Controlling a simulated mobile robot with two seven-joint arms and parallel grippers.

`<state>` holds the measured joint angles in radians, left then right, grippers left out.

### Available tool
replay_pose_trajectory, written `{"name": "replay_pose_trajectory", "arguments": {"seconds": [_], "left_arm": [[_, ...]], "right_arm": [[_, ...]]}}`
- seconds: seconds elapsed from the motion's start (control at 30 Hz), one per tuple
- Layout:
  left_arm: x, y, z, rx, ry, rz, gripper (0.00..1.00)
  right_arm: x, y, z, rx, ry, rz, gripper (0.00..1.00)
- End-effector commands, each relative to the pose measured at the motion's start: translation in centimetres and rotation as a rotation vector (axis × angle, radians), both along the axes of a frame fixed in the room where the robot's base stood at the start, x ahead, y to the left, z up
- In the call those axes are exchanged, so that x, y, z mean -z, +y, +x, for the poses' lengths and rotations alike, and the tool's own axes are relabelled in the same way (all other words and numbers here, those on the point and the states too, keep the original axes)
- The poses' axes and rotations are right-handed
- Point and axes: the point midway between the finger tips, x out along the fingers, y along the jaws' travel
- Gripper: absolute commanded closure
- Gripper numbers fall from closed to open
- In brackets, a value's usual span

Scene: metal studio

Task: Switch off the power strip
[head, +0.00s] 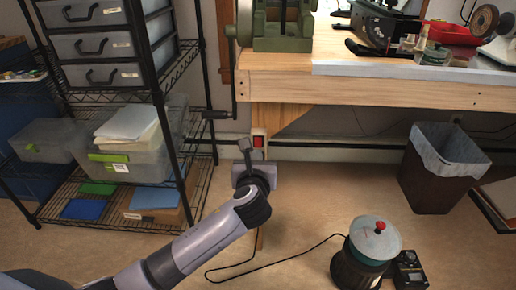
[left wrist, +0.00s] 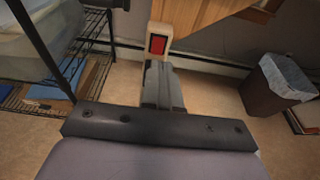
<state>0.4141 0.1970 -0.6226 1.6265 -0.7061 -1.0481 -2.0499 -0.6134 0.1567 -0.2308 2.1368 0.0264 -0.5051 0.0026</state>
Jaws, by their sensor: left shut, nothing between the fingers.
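The power strip (head: 259,137) is a small pale box with a red switch, mounted upright on the wooden bench leg in the head view. It also shows in the left wrist view (left wrist: 158,40), its red switch facing me. My left gripper (head: 246,146) is shut and empty, its fingertips just left of and slightly below the red switch in the head view. In the left wrist view the closed fingers (left wrist: 159,68) point at the strip's lower part. I cannot tell whether they touch it. The switch position is unclear. My right gripper is not in view.
A wooden workbench (head: 400,92) stands above. A wire shelf (head: 120,215) with plastic bins is at the left. A waste bin (head: 440,180) stands at the right. A canister (head: 368,255) with a cord is on the floor at front right. Open floor lies between.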

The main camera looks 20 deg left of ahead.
Motion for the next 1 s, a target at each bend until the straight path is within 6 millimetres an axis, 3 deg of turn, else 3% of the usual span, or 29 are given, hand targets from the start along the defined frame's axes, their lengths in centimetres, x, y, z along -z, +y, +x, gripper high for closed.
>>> {"name": "replay_pose_trajectory", "arguments": {"seconds": [0.1,0.33,0.87,1.0], "left_arm": [[-1.1,-0.5,-1.7,0.002,-0.001,0.0,1.0],[-1.9,-1.0,-3.7,-0.001,0.0,0.0,1.0],[-1.9,-1.1,-4.0,-0.001,-0.001,0.0,1.0],[-1.2,-1.2,-4.3,0.0,0.006,-0.052,1.0]], "right_arm": [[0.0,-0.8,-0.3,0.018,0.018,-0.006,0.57],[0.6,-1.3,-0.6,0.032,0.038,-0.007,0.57],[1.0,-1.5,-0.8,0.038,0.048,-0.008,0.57],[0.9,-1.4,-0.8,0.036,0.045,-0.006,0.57]]}}
